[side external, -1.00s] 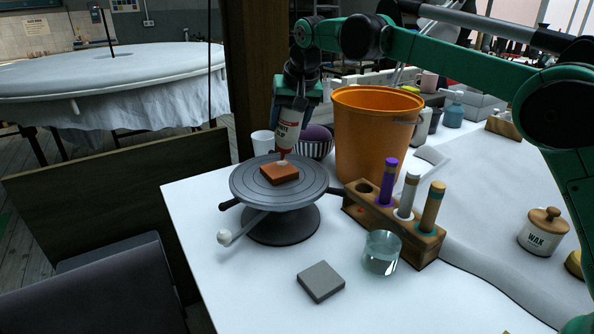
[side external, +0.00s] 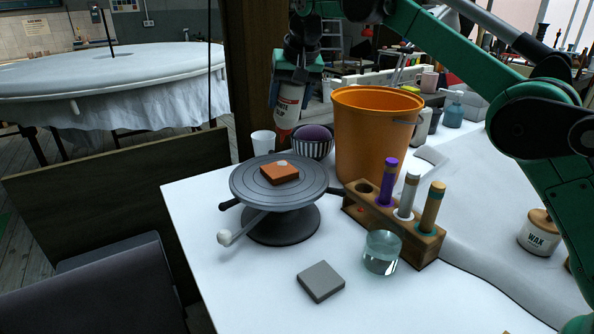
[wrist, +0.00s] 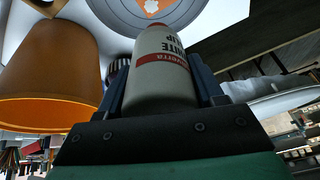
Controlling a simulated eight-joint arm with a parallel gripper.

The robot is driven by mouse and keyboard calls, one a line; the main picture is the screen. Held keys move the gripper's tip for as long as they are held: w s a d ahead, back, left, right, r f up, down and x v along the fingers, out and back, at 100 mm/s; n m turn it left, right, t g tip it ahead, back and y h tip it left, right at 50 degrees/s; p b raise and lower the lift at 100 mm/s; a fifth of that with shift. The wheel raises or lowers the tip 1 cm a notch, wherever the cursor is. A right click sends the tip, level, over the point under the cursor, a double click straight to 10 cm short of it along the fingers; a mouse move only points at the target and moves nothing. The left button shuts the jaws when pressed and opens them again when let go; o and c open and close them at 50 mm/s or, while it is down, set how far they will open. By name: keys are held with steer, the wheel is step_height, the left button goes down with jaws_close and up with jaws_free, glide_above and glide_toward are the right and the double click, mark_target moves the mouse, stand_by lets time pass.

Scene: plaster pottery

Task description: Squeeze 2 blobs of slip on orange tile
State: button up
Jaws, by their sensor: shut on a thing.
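The orange tile (side external: 279,175) lies flat on the grey turntable (side external: 250,188), with a small white blob of slip (side external: 282,163) on its top. Whether it is one blob or more I cannot tell. My gripper (side external: 292,92) is shut on the white slip bottle (side external: 288,105), which has a red band and a red tip. The bottle points down behind and above the turntable, clear of the tile. In the wrist view the bottle (wrist: 160,75) sits between my fingers, and the tile (wrist: 152,6) with whitish slip shows at the top edge.
An orange bucket (side external: 370,135) stands right of the bottle. A striped bowl with a purple thing (side external: 313,143) and a white cup (side external: 263,142) stand behind the turntable. A wooden rack (side external: 390,222) holds purple, white and orange sticks. A glass (side external: 381,253) and grey tile (side external: 321,281) stand in front.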

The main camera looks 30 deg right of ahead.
stand_by(0.4)
steer(key=shift+s+a+f, duration=0.15)
steer(key=shift+s+a, duration=0.05)
steer(key=shift+a, duration=0.15)
steer(key=shift+s+a+f, duration=0.35)
steer(key=shift+s+f, duration=0.05)
steer(key=shift+f, duration=0.2)
steer(key=shift+s+a+f, duration=0.3)
steer(key=shift+s+f, duration=0.05)
steer(key=shift+f, duration=0.3)
steer(key=shift+s+a+f, duration=0.35)
steer(key=shift+s+f, duration=0.05)
steer(key=shift+f, duration=0.2)
steer(key=shift+o, duration=0.9)
steer(key=c, duration=0.8)
